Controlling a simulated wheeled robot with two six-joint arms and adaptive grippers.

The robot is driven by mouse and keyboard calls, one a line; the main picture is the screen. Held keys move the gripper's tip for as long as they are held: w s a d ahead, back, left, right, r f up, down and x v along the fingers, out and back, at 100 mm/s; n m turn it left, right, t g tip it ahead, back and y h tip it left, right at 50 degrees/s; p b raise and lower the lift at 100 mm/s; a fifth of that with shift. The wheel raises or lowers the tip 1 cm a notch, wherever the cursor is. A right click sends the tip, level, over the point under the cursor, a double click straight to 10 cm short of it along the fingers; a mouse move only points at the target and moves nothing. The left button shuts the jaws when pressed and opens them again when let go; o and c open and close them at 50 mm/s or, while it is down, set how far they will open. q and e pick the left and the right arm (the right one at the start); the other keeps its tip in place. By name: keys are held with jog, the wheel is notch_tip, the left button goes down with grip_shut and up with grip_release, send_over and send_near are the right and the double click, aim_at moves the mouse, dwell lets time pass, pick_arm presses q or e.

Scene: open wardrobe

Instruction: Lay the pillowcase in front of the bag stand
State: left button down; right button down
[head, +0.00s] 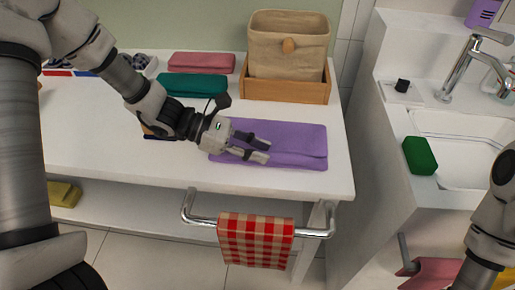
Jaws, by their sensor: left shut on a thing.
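The purple folded pillowcase (300,134) lies flat on the white shelf top, in front of the bag stand (290,91). The gripper hides part of the cloth. Only a part of my right arm shows at the right edge; its gripper is out of view.
Pink (202,62) and teal (191,85) folded cloths lie left of the stand. A dark item (154,133) is partly hidden under my left arm. A red checked towel (255,239) hangs on the front rail. A sink with a green block (420,155) is right.

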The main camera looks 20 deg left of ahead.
pick_arm(q)
jog(key=c, duration=0.9)
grip_release()
jog(key=shift+f, duration=0.15)
jog(key=shift+c, duration=0.2)
jog(key=shift+r, duration=0.3)
jog(key=shift+a+r+p, duration=0.15)
jog(key=shift+a+p, duration=0.15)
jog(key=shift+p, duration=0.1)
jog(key=p+v, duration=0.2)
jog(key=v, duration=0.1)
jog(key=p+v, duration=0.2)
jog(key=v, duration=0.2)
jog(key=p+v, duration=0.2)
jog(key=v, duration=0.1)
jog(key=shift+r, duration=0.35)
jog(key=shift+s+a+f+p, duration=0.1)
jog(key=shift+s+a+p, duration=0.1)
jog(key=shift+a+p, duration=0.4)
jog(key=shift+f, duration=0.15)
